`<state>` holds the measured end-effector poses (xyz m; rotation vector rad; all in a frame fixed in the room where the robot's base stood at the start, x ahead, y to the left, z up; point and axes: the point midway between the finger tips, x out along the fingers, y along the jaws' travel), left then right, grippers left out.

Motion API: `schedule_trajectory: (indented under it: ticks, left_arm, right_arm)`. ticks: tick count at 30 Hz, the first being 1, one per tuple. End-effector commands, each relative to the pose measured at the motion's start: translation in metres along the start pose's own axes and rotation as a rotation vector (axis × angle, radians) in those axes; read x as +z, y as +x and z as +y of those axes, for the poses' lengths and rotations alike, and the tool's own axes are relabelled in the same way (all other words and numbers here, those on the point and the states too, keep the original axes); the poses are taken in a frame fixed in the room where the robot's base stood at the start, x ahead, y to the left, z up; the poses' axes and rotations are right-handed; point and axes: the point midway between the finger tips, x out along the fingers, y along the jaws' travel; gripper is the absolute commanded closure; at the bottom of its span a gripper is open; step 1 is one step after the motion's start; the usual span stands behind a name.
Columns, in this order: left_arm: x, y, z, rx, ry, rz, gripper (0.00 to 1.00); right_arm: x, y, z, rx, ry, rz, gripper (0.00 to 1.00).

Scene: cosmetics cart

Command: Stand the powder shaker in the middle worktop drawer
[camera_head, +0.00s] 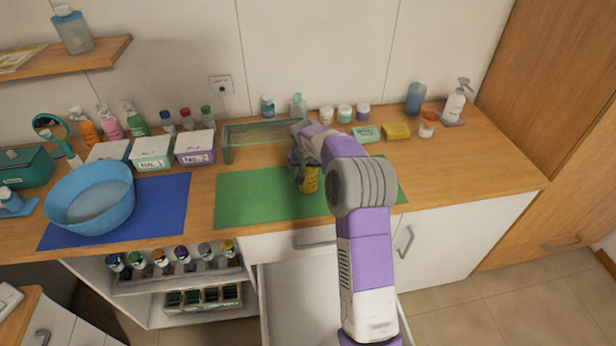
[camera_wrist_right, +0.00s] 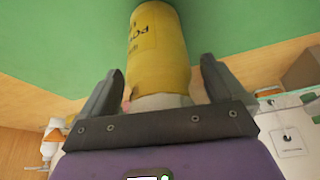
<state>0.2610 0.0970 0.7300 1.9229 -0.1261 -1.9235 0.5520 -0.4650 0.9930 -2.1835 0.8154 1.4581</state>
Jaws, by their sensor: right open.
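The powder shaker (camera_head: 308,184) is a yellow cylinder on the green mat (camera_head: 245,200), partly hidden by my right gripper. In the right wrist view the shaker (camera_wrist_right: 159,45) shows dark lettering and a pale end toward my palm. My right gripper (camera_head: 303,160) is at the shaker. In the wrist view its two fingers (camera_wrist_right: 160,82) are apart, one on each side of the shaker's pale end, with gaps visible. The middle worktop drawer (camera_head: 288,300) is pulled out below the mat; its visible floor is bare, and my right arm covers part of it. My left gripper is not in view.
A glass-topped stand (camera_head: 262,133) is behind the mat. A blue basin (camera_head: 92,200) sits on a blue mat (camera_head: 172,208) at left. Labelled boxes (camera_head: 152,152) and bottles line the back. The worktop at right (camera_head: 470,170) is clear.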

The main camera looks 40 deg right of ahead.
Motion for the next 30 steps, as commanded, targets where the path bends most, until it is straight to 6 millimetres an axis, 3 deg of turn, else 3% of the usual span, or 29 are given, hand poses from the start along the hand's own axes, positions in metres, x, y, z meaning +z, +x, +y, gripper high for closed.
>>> schedule_trajectory:
  ticks: [2,12,15,23,30]
  left_arm:
    - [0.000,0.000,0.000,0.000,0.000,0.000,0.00]
    - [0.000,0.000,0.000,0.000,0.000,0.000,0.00]
    - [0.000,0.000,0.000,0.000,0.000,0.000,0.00]
    - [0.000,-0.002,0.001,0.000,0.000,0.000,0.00]
    - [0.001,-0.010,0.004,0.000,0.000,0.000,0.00]
  right_arm:
    - [0.000,-0.001,0.000,0.000,0.000,0.000,0.03]
    - [0.000,-0.001,0.000,0.001,0.000,-0.001,0.55]
    - [0.000,-0.001,0.000,0.000,0.000,0.000,0.67]
    - [-0.003,-0.008,0.000,0.000,0.000,0.001,0.67]
    - [-0.022,-0.051,0.000,-0.001,0.001,0.004,0.67]
